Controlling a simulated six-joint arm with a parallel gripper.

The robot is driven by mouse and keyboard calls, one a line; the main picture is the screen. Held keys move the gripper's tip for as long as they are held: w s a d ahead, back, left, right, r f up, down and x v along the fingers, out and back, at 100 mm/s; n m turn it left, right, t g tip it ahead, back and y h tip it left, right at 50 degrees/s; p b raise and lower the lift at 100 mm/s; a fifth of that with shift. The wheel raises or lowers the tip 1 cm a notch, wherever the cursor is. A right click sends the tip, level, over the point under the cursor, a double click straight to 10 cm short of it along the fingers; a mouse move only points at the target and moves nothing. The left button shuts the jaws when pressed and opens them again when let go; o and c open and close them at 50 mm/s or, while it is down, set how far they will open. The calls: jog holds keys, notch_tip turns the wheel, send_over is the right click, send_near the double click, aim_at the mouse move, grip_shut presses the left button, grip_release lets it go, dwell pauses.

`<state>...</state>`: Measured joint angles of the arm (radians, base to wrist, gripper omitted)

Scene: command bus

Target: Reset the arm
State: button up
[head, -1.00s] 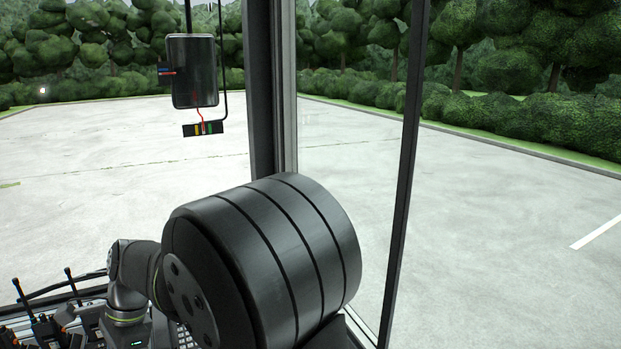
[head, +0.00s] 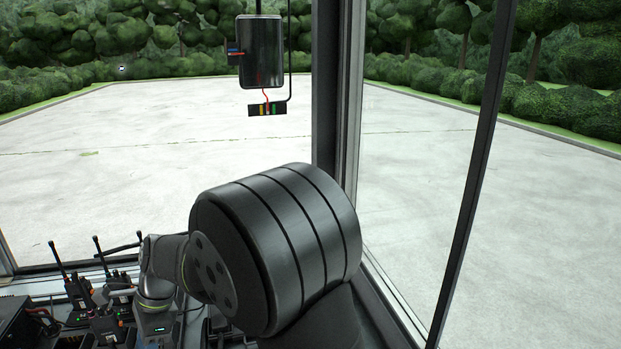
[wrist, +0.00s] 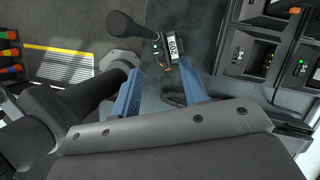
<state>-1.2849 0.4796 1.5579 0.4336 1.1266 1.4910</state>
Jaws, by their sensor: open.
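My gripper (wrist: 160,90) shows in the wrist view with its two blue fingers spread apart. It is open and nothing is between the fingers. Past the fingertips lies a dark handheld device with a white label reading 209 (wrist: 173,48), apart from the fingers. In the head view my arm's large dark joint fills the lower middle, and the gripper itself does not show there.
Several radios with antennas (head: 75,290) stand at the lower left of the head view. Black charger bays (wrist: 262,45) are at the wrist view's right. A dark box (head: 261,52) hangs by the window post (head: 338,90). Coloured knobs (wrist: 9,53) line the left edge.

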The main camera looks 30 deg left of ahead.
jog(key=shift+v, duration=1.75)
